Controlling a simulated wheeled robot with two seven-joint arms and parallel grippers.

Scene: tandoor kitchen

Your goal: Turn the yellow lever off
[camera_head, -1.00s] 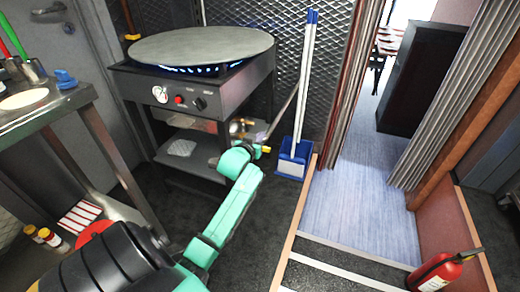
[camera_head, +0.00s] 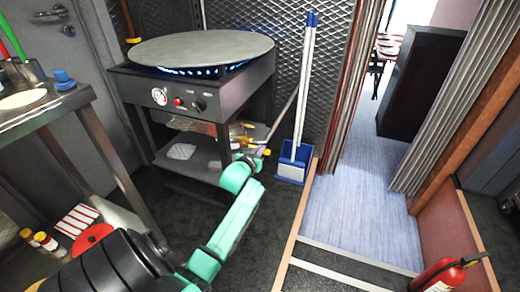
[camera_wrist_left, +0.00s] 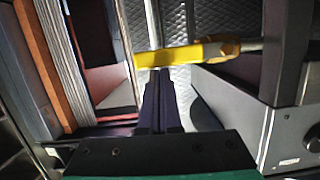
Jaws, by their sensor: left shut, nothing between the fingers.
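The yellow lever (camera_wrist_left: 200,53) lies almost level across the middle of the left wrist view, with its right end on a grey pipe beside the stove. My left gripper (camera_wrist_left: 160,78) is shut and empty. Its dark fingertips are just below the lever's left part in that view; I cannot tell if they touch it. In the head view my left gripper (camera_head: 256,154) is at the stove's right front leg, by small yellow and brass parts that are hard to tell apart. Blue flames (camera_head: 205,70) burn under the round griddle plate (camera_head: 200,46). My right gripper is not in view.
The stove's front panel (camera_head: 178,98) has a gauge and knobs. A blue dustpan (camera_head: 293,168) with long handles stands right of the stove. A steel table (camera_head: 50,110) is at the left, a fire extinguisher (camera_head: 438,276) at lower right. The doorway floor (camera_head: 360,205) is clear.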

